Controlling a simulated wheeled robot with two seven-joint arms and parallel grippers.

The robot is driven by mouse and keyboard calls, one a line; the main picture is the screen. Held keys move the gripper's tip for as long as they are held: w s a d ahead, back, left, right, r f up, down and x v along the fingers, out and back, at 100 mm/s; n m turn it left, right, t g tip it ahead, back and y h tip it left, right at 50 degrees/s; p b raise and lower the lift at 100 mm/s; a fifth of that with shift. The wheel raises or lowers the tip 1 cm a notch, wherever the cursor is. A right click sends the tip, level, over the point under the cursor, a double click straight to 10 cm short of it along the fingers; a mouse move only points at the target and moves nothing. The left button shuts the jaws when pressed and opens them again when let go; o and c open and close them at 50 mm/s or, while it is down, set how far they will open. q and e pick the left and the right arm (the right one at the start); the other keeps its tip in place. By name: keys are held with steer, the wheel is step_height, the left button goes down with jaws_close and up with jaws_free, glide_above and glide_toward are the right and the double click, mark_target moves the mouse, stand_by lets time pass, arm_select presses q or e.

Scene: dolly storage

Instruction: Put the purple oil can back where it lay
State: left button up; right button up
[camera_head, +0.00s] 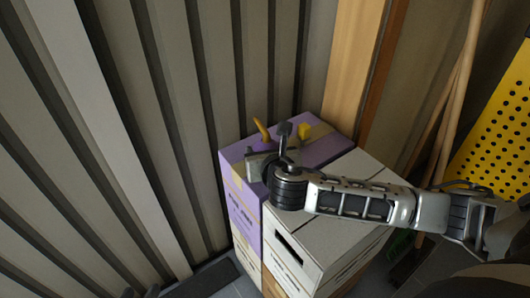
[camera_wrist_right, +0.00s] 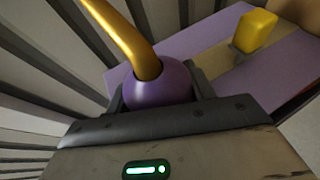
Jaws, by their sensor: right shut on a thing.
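The purple oil can (camera_wrist_right: 160,87) has a round purple body and a curved golden spout. In the right wrist view it sits between the two dark fingers of my right gripper (camera_wrist_right: 158,98), which is shut on it. In the head view my right arm comes in from the right, and the can's golden spout (camera_head: 261,129) shows beside the gripper (camera_head: 266,160), above the purple box's top. The can's lower part is hidden, so I cannot tell whether it touches the box.
The purple box (camera_head: 240,212) tops a stack against the ribbed wall. A yellow block-like thing (camera_head: 305,130) rests on its top. A white box (camera_head: 335,232) stands close beside it, under my right arm. Wooden poles (camera_head: 456,110) and a yellow perforated panel (camera_head: 505,115) are at the right.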

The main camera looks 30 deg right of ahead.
steer(key=shift+f, duration=0.1)
steer(key=o, duration=1)
arm_select(q)
steer(key=shift+s+f, duration=0.1)
steer(key=shift+f, duration=0.15)
arm_select(e)
steer(key=shift+o, duration=0.2)
arm_select(q)
steer(key=shift+f, duration=0.1)
arm_select(e)
steer(key=shift+s+a+r, duration=0.1)
steer(key=shift+s+r, duration=0.15)
steer(key=shift+r, duration=0.05)
steer(key=p+v, duration=0.3)
steer(key=v, duration=0.7)
steer(key=shift+s+a+r, duration=0.1)
steer(key=shift+s, duration=0.2)
arm_select(q)
steer(key=shift+s+a+f+g+y+p, duration=0.15)
steer(key=shift+a+f+g+y, duration=0.15)
steer(key=shift+f+g, duration=0.25)
steer(key=shift+s+a+f+g+y+p, duration=0.15)
steer(key=shift+a+f+g+y, duration=0.2)
steer(key=shift+g, duration=0.2)
arm_select(e)
steer(key=shift+s+r, duration=0.1)
steer(key=shift+s, duration=0.25)
arm_select(q)
steer(key=shift+d, duration=0.15)
